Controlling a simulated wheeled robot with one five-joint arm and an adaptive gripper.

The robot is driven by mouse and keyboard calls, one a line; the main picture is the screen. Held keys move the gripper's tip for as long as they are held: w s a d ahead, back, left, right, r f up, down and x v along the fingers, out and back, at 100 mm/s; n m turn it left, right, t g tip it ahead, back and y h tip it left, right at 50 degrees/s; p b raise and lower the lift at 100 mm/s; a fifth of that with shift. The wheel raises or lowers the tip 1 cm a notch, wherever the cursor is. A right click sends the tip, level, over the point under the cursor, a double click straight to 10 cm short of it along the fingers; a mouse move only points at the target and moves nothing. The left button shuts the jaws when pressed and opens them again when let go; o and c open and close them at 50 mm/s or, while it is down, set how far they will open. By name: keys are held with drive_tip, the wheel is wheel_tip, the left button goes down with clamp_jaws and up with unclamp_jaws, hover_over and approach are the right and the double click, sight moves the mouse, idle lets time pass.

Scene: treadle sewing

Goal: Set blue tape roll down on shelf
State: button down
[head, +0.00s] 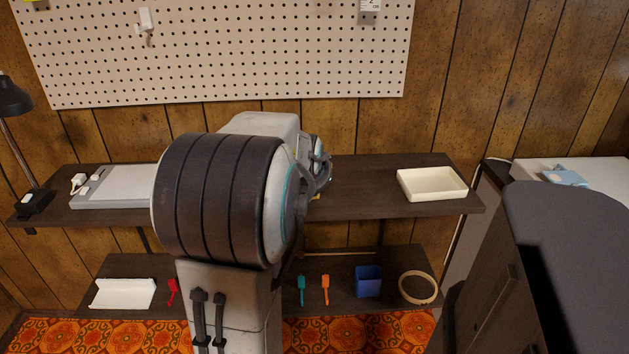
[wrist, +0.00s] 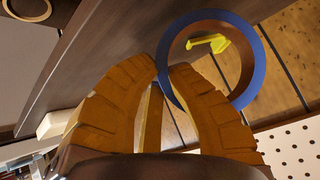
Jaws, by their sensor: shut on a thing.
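My gripper (wrist: 166,72) is shut on the rim of the blue tape roll (wrist: 259,75), a blue ring with a brown inside, in the wrist view. The roll extends past the fingertips, with its opening facing the camera. The dark wooden upper shelf (head: 365,200) runs along the wall in the head view; a dark board, likely this shelf, lies beside the roll in the wrist view (wrist: 100,60). I cannot tell the gap between roll and shelf. In the head view my arm hides the gripper and the roll.
A cream tray (head: 432,196) stands at the upper shelf's right; a grey flat case (head: 115,195) and a lamp (head: 12,100) are left. The lower shelf holds a blue bin (head: 368,282), a hoop (head: 434,292) and small tools. Bare shelf shows left of the tray.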

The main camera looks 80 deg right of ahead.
drive_tip(key=shift+f+b, duration=0.3)
drive_tip(key=shift+f, duration=0.05)
drive_tip(key=c, duration=1.3)
unclamp_jaws()
drive_tip(key=v, duration=1.2)
drive_tip(key=shift+r, duration=0.1)
drive_tip(key=shift+w, duration=0.1)
